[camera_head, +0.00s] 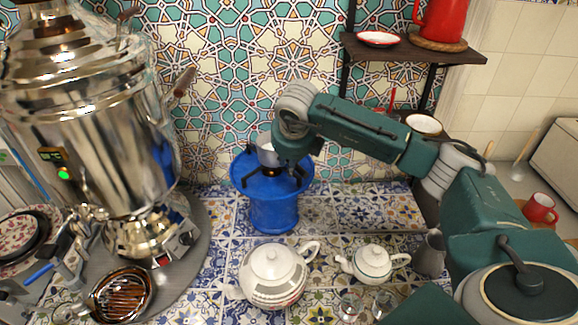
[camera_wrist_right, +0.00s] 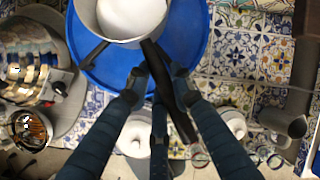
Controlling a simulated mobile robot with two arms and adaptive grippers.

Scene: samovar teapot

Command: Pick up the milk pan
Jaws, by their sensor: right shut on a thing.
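The milk pan (camera_head: 265,153) is a small metal pan on the blue camp stove (camera_head: 273,208). It also shows at the top of the right wrist view (camera_wrist_right: 92,22), with white milk inside. In the head view my right wrist hides the handle and the fingers. I cannot tell whether the pan is touching the burner. My left gripper is not in view.
A large metal samovar (camera_head: 100,130) stands at the left. A big white teapot (camera_head: 272,275) and a smaller teapot (camera_head: 373,263) stand in front of the stove, with glasses and a grey jug (camera_head: 431,254) nearby. A dark shelf (camera_head: 410,50) hangs at the back right.

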